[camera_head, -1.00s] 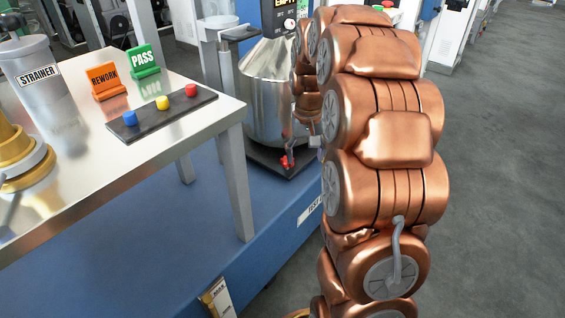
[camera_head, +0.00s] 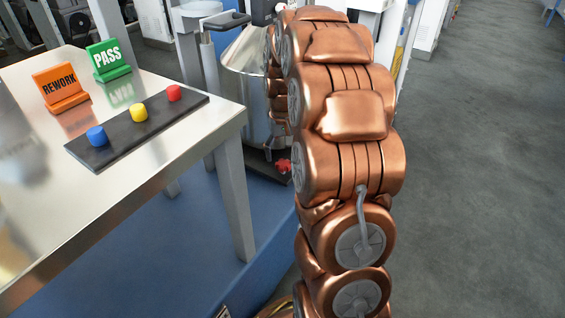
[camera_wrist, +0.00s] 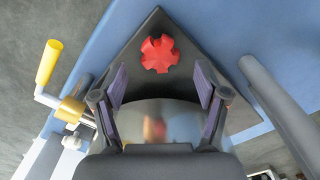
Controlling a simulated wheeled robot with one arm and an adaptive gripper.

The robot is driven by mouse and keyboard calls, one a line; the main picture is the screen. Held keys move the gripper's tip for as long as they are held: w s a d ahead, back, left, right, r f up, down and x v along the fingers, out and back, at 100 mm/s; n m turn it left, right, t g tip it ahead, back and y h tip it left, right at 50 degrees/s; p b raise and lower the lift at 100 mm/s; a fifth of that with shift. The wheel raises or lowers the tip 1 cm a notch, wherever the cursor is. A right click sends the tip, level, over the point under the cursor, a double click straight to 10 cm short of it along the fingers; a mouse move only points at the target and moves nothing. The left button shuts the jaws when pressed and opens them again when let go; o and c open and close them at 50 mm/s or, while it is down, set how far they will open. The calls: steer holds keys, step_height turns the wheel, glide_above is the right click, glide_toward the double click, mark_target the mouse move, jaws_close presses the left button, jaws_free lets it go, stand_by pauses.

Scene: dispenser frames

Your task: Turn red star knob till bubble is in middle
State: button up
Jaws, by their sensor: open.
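The red star knob (camera_wrist: 160,54) sits on the corner of a dark base plate (camera_wrist: 152,24) in the wrist view. It also shows in the head view (camera_head: 283,165), low beside the steel vessel and partly behind my arm. My gripper (camera_wrist: 161,82) is open, with its two fingers apart. In the picture the knob lies just beyond and between the fingertips, with nothing held. The steel vessel (camera_head: 240,92) stands on the base plate. No bubble or level can be made out in either view.
A yellow-handled crank (camera_wrist: 48,63) is left of the gripper and a grey post (camera_wrist: 280,105) is right. A steel table (camera_head: 150,172) holds a strip of blue, yellow and red buttons (camera_head: 112,142), a REWORK sign (camera_head: 61,88) and a PASS sign (camera_head: 107,60). Floor at right is clear.

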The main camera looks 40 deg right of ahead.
mark_target(283, 163)
step_height(283, 163, down, 3)
steer(key=shift+f+b, duration=0.2)
steer(key=shift+b, duration=0.2)
steer(key=shift+s, duration=0.1)
steer(key=c, duration=1.2)
